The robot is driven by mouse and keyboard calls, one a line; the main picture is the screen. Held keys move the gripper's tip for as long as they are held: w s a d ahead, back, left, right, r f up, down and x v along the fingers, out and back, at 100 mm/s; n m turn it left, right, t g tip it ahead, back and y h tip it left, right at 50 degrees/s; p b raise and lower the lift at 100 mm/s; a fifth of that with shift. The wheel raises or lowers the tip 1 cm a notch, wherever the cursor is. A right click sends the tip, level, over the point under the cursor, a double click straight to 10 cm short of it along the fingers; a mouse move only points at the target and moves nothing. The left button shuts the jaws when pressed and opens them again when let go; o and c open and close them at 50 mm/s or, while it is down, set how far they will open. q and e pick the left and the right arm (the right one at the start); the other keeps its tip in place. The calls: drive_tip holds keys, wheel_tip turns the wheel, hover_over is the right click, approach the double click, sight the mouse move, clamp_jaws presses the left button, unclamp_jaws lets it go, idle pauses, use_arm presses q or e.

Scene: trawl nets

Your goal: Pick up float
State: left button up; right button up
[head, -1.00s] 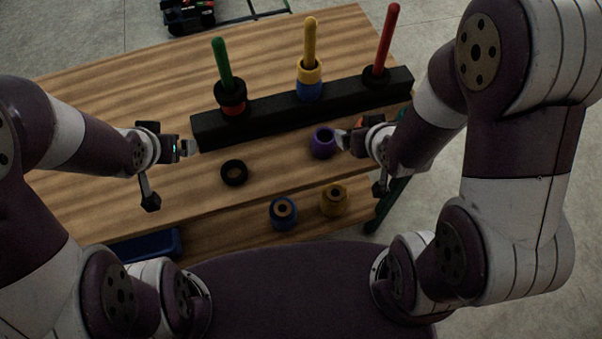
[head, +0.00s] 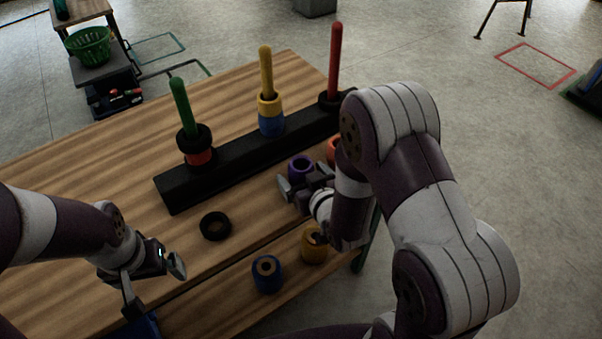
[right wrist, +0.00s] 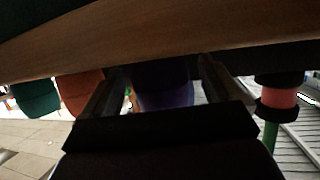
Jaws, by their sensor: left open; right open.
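A purple float (head: 300,165) stands on the wooden table in front of the black rack. My right gripper (head: 303,183) is open at its near side. In the right wrist view the purple float (right wrist: 164,88) shows between the two spread fingers; I cannot tell whether they touch it. An orange float (head: 332,150) is partly hidden behind my right arm, and it also shows in the right wrist view (right wrist: 80,90). A black ring float (head: 215,226) lies flat on the table. Blue (head: 267,274) and yellow (head: 314,247) floats stand nearer me. My left gripper (head: 155,285) is open and empty at the lower left.
The black rack (head: 175,190) carries a green peg (head: 182,105) with black and red floats, a yellow peg (head: 265,70) with yellow and blue floats, and a red peg (head: 335,60) with a black float. The table's left part (head: 80,160) is clear. A green basket (head: 88,45) stands beyond.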

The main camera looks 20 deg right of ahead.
sight(301, 160)
use_arm(q)
drive_tip(key=shift+f, duration=0.1)
use_arm(e)
drive_tip(key=shift+w+a+f, duration=0.1)
drive_tip(key=shift+w+f, duration=0.15)
drive_tip(key=shift+w, duration=0.45)
drive_tip(key=shift+s+r, duration=0.1)
drive_tip(key=shift+c, duration=0.5)
drive_tip(key=c, duration=0.9)
drive_tip(key=shift+c, duration=0.2)
use_arm(q)
drive_tip(key=shift+r+p, duration=0.7)
use_arm(e)
wheel_tip(301, 160, up, 5)
drive_tip(key=shift+f, duration=0.2)
use_arm(q)
drive_tip(key=shift+r+p, duration=0.85)
use_arm(e)
drive_tip(key=s+d+r, duration=0.3)
drive_tip(key=d+r, duration=0.3)
drive_tip(key=d, duration=0.5)
drive_tip(key=shift+d+r, duration=0.15)
